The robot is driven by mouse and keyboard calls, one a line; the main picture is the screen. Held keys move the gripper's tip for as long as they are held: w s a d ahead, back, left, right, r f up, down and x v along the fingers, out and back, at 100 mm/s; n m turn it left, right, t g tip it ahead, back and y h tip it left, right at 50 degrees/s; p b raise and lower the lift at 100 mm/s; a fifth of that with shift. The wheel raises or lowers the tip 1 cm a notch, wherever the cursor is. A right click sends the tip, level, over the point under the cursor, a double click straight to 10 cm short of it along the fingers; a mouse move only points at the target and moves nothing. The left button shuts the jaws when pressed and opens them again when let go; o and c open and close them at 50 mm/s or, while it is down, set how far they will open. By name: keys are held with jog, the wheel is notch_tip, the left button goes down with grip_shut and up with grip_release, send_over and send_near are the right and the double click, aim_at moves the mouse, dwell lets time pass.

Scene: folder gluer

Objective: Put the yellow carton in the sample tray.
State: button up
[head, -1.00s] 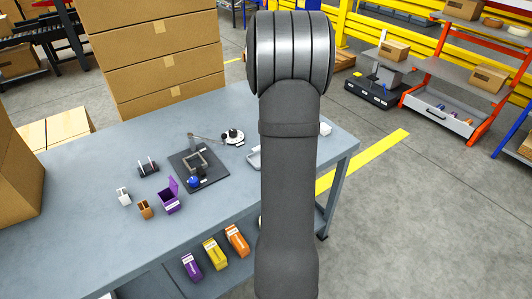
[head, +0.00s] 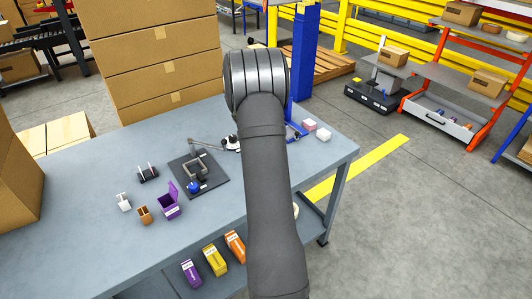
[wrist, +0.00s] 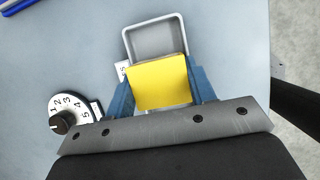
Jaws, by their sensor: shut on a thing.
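My gripper (wrist: 161,84) is shut on a yellow carton (wrist: 158,84), which sits between its two blue fingers in the wrist view. The sample tray (wrist: 154,38), a shallow grey tray with a raised rim, lies on the table just beyond the carton. The carton overlaps the tray's near part in this view, so that part is hidden. I cannot tell the height of the carton above the tray. In the head view my arm hides the gripper, the held carton and the tray.
A numbered dial (wrist: 69,116) stands left of the gripper. The table (head: 95,180) also holds a dark fixture plate (head: 213,181), an open purple box (head: 170,205), and pink (head: 309,125) and white (head: 323,135) blocks. Purple, yellow (head: 215,261) and orange cartons sit below the table edge.

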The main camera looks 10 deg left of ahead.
jog(key=shift+f, duration=0.1)
jog(key=o, duration=1)
jog(key=v, duration=1.2)
jog(key=shift+w, duration=0.1)
jog(key=x, duration=1.1)
jog(key=shift+d+f, duration=0.1)
jog(key=shift+f, duration=0.1)
jog(key=shift+w, duration=0.15)
jog(key=shift+r, duration=1.9)
